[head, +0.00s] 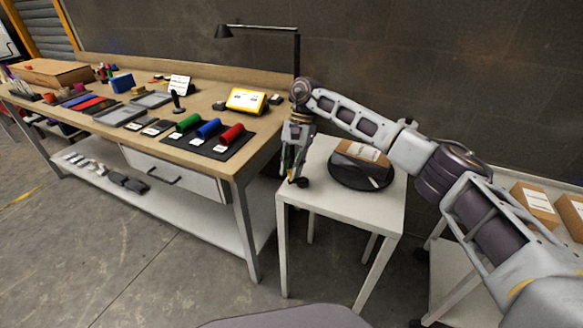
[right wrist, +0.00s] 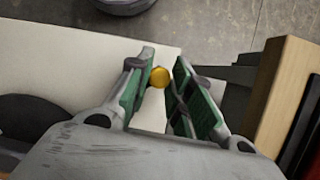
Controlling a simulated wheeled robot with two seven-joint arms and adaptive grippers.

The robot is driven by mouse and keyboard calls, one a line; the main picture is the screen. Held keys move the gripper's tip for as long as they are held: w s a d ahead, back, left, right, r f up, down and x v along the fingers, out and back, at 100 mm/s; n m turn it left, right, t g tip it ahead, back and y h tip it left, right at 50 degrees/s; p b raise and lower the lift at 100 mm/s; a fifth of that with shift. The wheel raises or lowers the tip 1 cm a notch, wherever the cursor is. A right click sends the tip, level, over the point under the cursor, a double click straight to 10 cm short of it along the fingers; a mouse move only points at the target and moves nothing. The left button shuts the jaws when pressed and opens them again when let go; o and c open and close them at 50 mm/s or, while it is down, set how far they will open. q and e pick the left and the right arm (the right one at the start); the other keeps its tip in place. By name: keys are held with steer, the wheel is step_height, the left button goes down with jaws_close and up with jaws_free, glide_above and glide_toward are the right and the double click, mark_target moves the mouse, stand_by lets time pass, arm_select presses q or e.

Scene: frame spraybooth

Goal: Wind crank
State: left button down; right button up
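A black turntable (head: 347,176) sits on a small white table (head: 318,198) with a cardboard box (head: 361,152) on it. Its dark edge shows at the lower left of the right wrist view (right wrist: 30,122). My right gripper (head: 293,177) points down at the table's left edge, beside the turntable. In the right wrist view, its green-padded fingers (right wrist: 163,70) are close on both sides of a round yellow crank knob (right wrist: 160,77), with hardly any gap. The crank's arm is mostly hidden by the gripper. My left gripper is out of view.
A wooden workbench (head: 262,158) with red, blue and green rollers (head: 208,128) on a black mat stands close left of the gripper. More boxes (head: 537,203) stand at the right. The floor in front is clear.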

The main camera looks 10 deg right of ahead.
steer(key=o, duration=0.4)
steer(key=shift+d+r, duration=0.1)
steer(key=shift+r, duration=0.05)
steer(key=shift+v, duration=5.8)
steer(key=shift+w, duration=0.1)
